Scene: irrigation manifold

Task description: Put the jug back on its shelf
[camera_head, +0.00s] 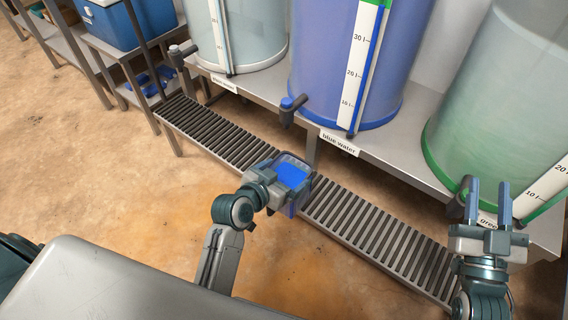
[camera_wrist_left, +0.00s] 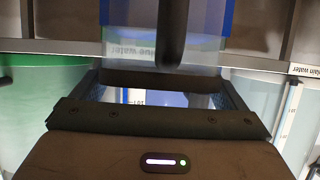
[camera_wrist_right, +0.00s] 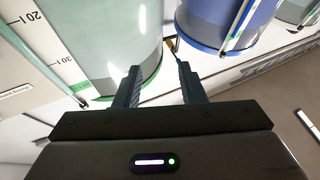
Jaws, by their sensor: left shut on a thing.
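The jug (camera_head: 297,177) is a clear container with blue liquid inside. In the head view it is at the slatted rack, below the blue-water tank and a little in front of its tap. My left gripper (camera_head: 273,190) is shut on the jug from the near left side. I cannot tell whether the jug's base touches the slats. The left wrist view is filled by the gripper and the close, partly hidden jug. My right gripper (camera_head: 490,206) is open and empty at the right, in front of the green tank; its two fingers also show in the right wrist view (camera_wrist_right: 158,88).
The blue tank (camera_head: 345,60), green tank (camera_head: 500,100) and plain tank (camera_head: 255,30) stand on a metal bench. The blue tap (camera_head: 290,108) juts out behind the jug. The slatted rack (camera_head: 215,130) is bare on both sides. A blue cooler (camera_head: 115,22) stands on a side table.

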